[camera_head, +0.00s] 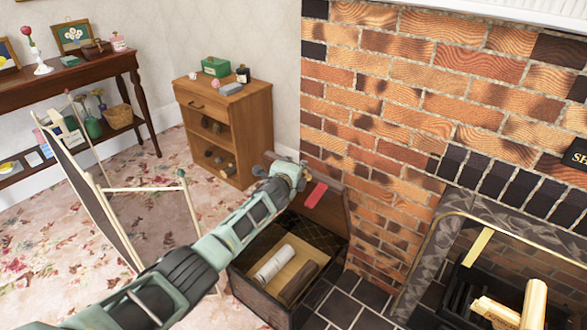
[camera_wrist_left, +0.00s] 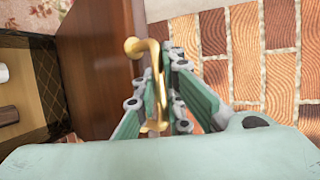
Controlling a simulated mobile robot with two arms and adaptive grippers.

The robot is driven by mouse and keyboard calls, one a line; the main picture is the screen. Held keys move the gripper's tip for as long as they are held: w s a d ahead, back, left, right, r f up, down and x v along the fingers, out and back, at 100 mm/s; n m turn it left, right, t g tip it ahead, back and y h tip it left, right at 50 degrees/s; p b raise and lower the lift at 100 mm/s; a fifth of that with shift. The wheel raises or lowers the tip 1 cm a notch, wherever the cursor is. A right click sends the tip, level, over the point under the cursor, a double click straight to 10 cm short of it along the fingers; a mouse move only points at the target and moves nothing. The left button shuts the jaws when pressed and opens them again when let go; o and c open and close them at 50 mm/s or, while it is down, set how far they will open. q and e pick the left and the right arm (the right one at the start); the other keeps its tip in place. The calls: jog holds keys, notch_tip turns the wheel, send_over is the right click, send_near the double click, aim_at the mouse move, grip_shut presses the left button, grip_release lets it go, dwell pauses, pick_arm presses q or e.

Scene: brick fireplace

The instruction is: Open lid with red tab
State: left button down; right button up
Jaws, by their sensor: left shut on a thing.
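A dark wooden box (camera_head: 258,293) stands on the floor against the brick fireplace. Its lid (camera_head: 333,212) is raised and stands up at the fireplace side, with a red tab (camera_head: 316,195) near its upper part. The open box shows a pale roll (camera_head: 275,263) and a brown roll (camera_head: 299,282) inside. My left gripper (camera_head: 291,172) is at the lid's upper edge. In the left wrist view, my left gripper (camera_wrist_left: 158,100) is shut on a gold handle (camera_wrist_left: 151,52) fixed to the brown lid (camera_wrist_left: 95,60). My right gripper is in neither view.
A wooden cabinet (camera_head: 246,125) stands behind the box. A cloth screen with pale poles (camera_head: 150,188) stands to the left of my arm. The brick wall (camera_head: 420,90) is close behind the lid, and the hearth with logs (camera_head: 515,310) lies to the right.

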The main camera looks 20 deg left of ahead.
pick_arm(q)
jog(key=shift+w+d+r, duration=0.1)
jog(key=shift+r, duration=0.25)
jog(key=c, duration=1.8)
grip_release()
jog(key=shift+c, duration=0.2)
jog(key=shift+f, duration=0.1)
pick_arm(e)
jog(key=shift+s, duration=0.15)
pick_arm(q)
jog(key=shift+f, duration=0.1)
jog(key=v, duration=1.2)
